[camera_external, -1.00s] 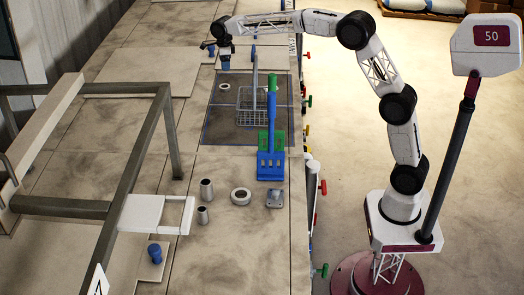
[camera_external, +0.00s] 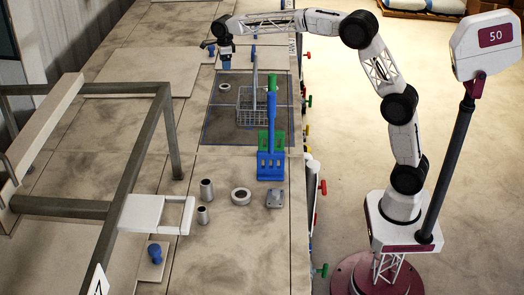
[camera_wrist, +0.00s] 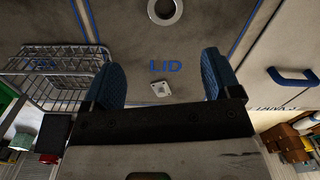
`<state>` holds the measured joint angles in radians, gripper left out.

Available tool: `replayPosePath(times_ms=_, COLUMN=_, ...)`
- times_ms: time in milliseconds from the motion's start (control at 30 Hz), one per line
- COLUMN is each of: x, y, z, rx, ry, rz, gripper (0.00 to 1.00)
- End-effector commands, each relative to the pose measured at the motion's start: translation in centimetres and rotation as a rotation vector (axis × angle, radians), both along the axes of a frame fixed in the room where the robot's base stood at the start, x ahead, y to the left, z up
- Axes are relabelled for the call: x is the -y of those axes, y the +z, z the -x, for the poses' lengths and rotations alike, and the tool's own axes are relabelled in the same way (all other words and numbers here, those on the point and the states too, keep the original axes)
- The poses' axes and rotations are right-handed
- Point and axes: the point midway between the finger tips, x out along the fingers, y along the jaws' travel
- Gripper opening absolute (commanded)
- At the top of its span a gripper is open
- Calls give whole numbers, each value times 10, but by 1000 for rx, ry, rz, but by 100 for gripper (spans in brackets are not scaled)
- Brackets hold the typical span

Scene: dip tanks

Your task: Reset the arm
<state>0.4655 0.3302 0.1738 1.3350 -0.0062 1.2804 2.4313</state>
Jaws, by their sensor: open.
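My gripper (camera_external: 224,64) is at the far end of the bench, with my arm reaching over from the right. In the wrist view its two blue fingers (camera_wrist: 160,82) are spread wide apart with nothing between them. The fingers look clear of this surface.
A wire basket (camera_external: 251,122) with a tall handle stands on a dark, blue-edged panel (camera_external: 222,133). A metal ring (camera_external: 225,87) lies nearby. Upright blue (camera_external: 270,168) and green tools, loose metal parts (camera_external: 206,190) and a grey frame (camera_external: 128,180) stand nearer the camera.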

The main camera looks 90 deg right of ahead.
Motion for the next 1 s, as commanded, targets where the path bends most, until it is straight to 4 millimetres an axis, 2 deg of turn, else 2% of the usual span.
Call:
replayPosePath(times_ms=167, x=-28, y=27, z=9, rx=37, ry=117, rz=41, gripper=83)
replayPosePath(times_ms=367, x=-72, y=65, z=26, rx=90, ry=315, rz=110, gripper=83)
replayPosePath(times_ms=700, x=-147, y=126, z=67, rx=167, ry=671, rz=255, gripper=83)
replayPosePath(times_ms=1000, x=-204, y=152, z=114, rx=190, ry=966, rz=355, gripper=83)
